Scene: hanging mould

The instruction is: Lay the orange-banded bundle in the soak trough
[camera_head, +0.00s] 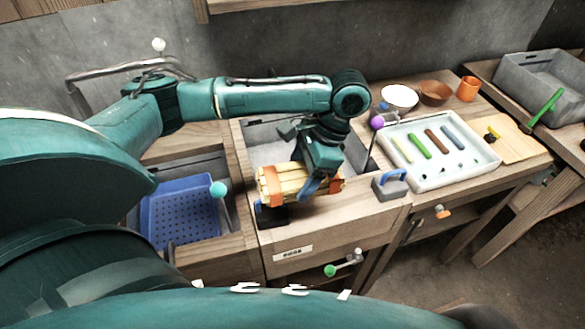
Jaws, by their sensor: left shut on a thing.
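The orange-banded bundle (289,183) is a sheaf of pale yellow sticks with an orange band near each end. My left gripper (312,184) is shut on it from above, near its right half, and hides part of it. The bundle lies across the picture, over the front edge of a grey basin (262,143) sunk in the bench, which looks like the soak trough. My arm and gripper hide much of the basin. I cannot tell the bundle's exact height above the rim. My right gripper is not in view.
A blue perforated basket (183,210) sits in a recess at left. A grey block with a blue handle (391,184) stands right of the bundle. Farther right are a white tray (438,176) of coloured sticks, bowls, an orange cup (467,89) and a grey tub (535,92).

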